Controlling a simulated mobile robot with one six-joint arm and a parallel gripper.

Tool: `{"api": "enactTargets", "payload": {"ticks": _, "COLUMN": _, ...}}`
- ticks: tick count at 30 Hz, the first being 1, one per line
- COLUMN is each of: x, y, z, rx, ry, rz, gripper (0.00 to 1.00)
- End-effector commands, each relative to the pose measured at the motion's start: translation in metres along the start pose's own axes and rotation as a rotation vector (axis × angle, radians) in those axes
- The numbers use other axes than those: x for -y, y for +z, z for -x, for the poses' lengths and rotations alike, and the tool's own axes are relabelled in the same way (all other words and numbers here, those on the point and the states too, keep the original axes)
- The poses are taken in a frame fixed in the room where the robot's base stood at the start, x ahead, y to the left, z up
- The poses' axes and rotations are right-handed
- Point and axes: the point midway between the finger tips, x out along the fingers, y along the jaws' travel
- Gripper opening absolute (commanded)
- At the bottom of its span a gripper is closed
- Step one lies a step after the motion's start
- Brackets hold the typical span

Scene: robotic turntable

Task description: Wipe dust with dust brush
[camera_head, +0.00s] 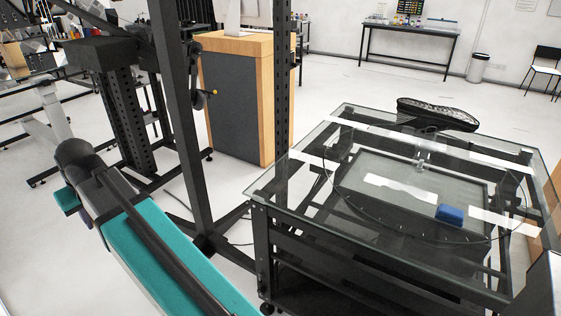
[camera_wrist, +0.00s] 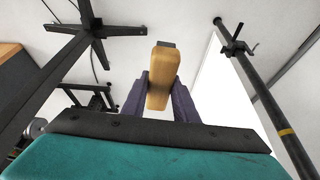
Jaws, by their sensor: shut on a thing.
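My gripper (camera_wrist: 160,98) shows in the wrist view, with its two dark purple fingers closed on the sides of a yellow-brown wooden block with a dark far end. I take this block to be the dust brush (camera_wrist: 158,75); its bristles cannot be made out. In the head view my teal arm runs from the bottom edge up to the left, away from the glass-topped table (camera_head: 318,140). The gripper's fingers and the brush cannot be made out there. No dust can be told apart on the table.
A black oval object (camera_head: 437,113) sits at the table's far edge. A blue block (camera_head: 450,214) and white strips show at the tabletop. A black upright frame (camera_head: 183,130) stands between my arm and the table. A wooden cabinet (camera_head: 237,95) stands behind. Open floor lies beyond the table.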

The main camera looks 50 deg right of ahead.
Motion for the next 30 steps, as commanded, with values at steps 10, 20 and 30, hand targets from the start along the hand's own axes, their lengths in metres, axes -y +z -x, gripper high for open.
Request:
{"api": "enactTargets", "payload": {"ticks": 10, "x": -0.07, "y": -0.002, "z": -0.001, "rx": 0.001, "ry": -0.005, "rz": 0.012, "gripper": 0.08}}
{"api": "enactTargets", "payload": {"ticks": 20, "x": -0.158, "y": 0.007, "z": -0.001, "rx": 0.001, "ry": -0.015, "rz": 0.036, "gripper": 0.08}}
{"api": "enactTargets", "payload": {"ticks": 30, "x": -0.248, "y": 0.029, "z": 0.005, "rx": 0.001, "ry": -0.026, "rz": 0.061, "gripper": 0.08}}
